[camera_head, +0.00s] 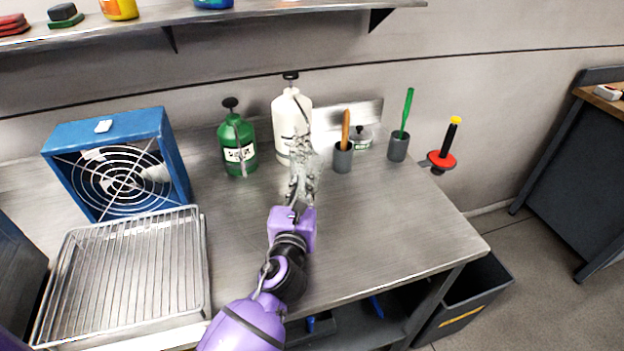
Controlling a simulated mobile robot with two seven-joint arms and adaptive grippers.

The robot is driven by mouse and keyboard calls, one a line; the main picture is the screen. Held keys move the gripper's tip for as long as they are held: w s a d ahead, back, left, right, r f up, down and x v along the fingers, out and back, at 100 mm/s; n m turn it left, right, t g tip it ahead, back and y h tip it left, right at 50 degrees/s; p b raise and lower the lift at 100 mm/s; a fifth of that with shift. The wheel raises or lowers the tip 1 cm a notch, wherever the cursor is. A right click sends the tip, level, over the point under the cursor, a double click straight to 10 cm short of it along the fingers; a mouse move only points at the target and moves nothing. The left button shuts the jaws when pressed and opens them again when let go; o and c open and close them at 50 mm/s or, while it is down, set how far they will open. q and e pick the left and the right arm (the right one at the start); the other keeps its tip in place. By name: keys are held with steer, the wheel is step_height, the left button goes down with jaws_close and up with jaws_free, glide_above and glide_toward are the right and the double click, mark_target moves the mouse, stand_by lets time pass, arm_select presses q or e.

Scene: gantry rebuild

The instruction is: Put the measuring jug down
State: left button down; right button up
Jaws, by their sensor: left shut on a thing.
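My left gripper (301,188) reaches in from the bottom over the steel worktop (380,240). It is shut on a clear, see-through thing, apparently the measuring jug (314,163). My right gripper is not in view.
A green pump bottle (237,145), a small lidded jar (362,138) and a grey cup with a green tool (398,147) stand along the back. A blue fan (175,150) and wire-racked tray (204,265) fill the left. The worktop's right front is clear.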

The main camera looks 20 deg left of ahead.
arm_select(q)
steer(key=shift+s+d, duration=0.2)
steer(key=shift+d, duration=0.3)
steer(key=shift+w+d, duration=0.1)
steer(key=shift+d, duration=0.05)
steer(key=c, duration=1.6)
jaws_free()
steer(key=shift+r, duration=0.15)
steer(key=shift+s, duration=0.35)
steer(key=s, duration=0.3)
steer(key=s+d, duration=0.1)
steer(key=s, duration=0.3)
steer(key=s+d, duration=0.1)
steer(key=s, duration=0.3)
steer(key=shift+s, duration=0.1)
